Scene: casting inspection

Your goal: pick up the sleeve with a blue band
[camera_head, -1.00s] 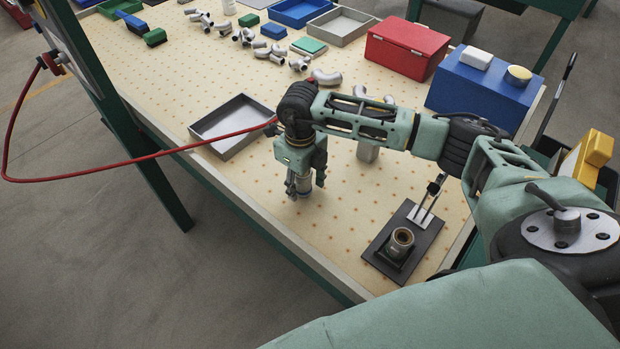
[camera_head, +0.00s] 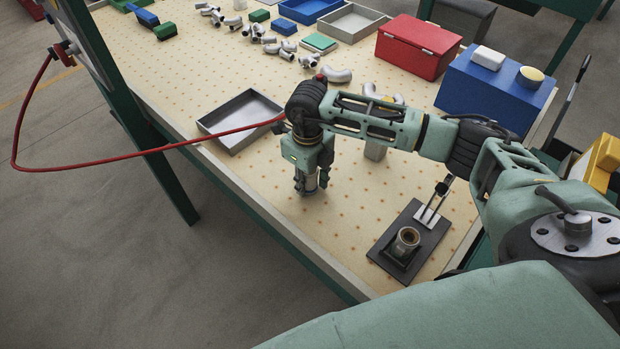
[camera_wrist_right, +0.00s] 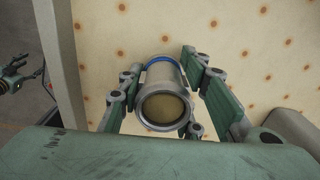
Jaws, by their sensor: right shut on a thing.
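My right gripper (camera_head: 311,183) points down over the near left part of the pegboard-patterned table (camera_head: 345,235). It is shut on a grey metal sleeve, which shows between the fingers in the right wrist view (camera_wrist_right: 165,105). The sleeve has a blue band (camera_wrist_right: 160,60) near its far end, and I look into its open, tan-coloured near end. I cannot tell whether its lower end touches the table. A small green and dark mechanism (camera_wrist_right: 20,75) at the left edge of the wrist view looks like my left gripper; its jaws are unclear.
A grey tray (camera_head: 207,124) lies left of my gripper. A dark fixture (camera_head: 428,238) with a brownish ring part (camera_head: 407,240) stands at right. Pipe fittings, a red box (camera_head: 415,50) and a blue box (camera_head: 490,90) stand farther back. A red hose (camera_head: 150,158) crosses at left.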

